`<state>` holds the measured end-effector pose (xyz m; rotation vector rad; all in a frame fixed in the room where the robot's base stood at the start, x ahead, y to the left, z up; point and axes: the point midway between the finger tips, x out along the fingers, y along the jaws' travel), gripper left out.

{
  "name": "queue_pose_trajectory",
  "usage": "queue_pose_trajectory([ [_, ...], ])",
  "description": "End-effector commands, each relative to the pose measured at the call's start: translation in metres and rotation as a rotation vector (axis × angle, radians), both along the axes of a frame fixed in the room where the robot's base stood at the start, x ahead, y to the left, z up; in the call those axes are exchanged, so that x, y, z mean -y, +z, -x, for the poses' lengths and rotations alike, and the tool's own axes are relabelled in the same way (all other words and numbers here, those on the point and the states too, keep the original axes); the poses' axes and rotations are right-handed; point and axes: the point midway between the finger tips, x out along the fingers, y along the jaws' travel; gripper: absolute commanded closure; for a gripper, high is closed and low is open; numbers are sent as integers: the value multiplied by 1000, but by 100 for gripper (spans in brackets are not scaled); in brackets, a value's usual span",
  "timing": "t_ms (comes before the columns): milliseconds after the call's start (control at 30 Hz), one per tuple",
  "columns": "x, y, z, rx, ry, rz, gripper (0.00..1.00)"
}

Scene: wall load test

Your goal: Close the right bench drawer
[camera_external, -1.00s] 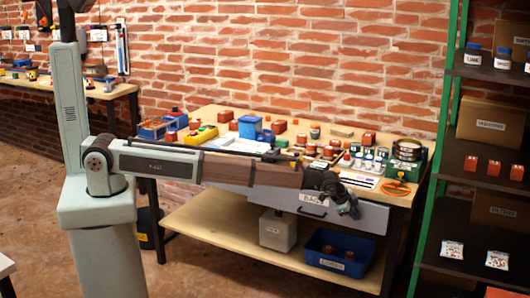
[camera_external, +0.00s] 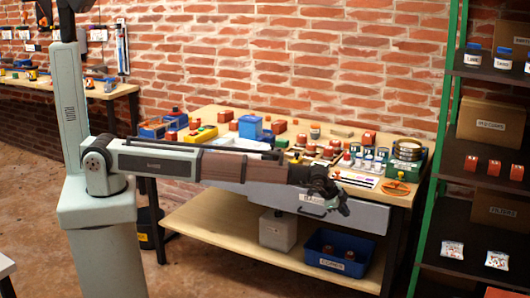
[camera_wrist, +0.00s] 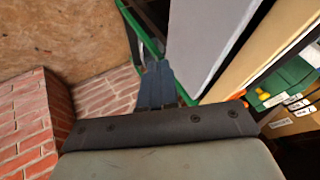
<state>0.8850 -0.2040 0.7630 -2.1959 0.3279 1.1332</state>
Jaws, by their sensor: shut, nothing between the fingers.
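The bench drawer has a grey front (camera_external: 364,215) under the right part of the wooden bench top (camera_external: 398,200), with a white label at its left. A dark gap lies between a pale grey panel (camera_wrist: 205,40), which looks like the drawer front, and the wooden edge in the wrist view. I cannot tell how far out the drawer stands. My gripper (camera_external: 345,207) is shut and empty, in front of the drawer's middle in the external view and hiding part of it. In the wrist view the shut fingers (camera_wrist: 157,68) are beside the panel; contact is unclear.
Jars, boxes and an orange-handled tool (camera_external: 396,187) crowd the bench top. A green-framed rack (camera_external: 436,150) rises close on the right. Floor in front of the bench is clear.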

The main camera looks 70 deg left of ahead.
Motion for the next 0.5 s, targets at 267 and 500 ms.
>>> queue_pose_trajectory([
  [267,2,29,22,1,0,0,100],
  [500,10,25,36,-11,-13,-4,100],
])
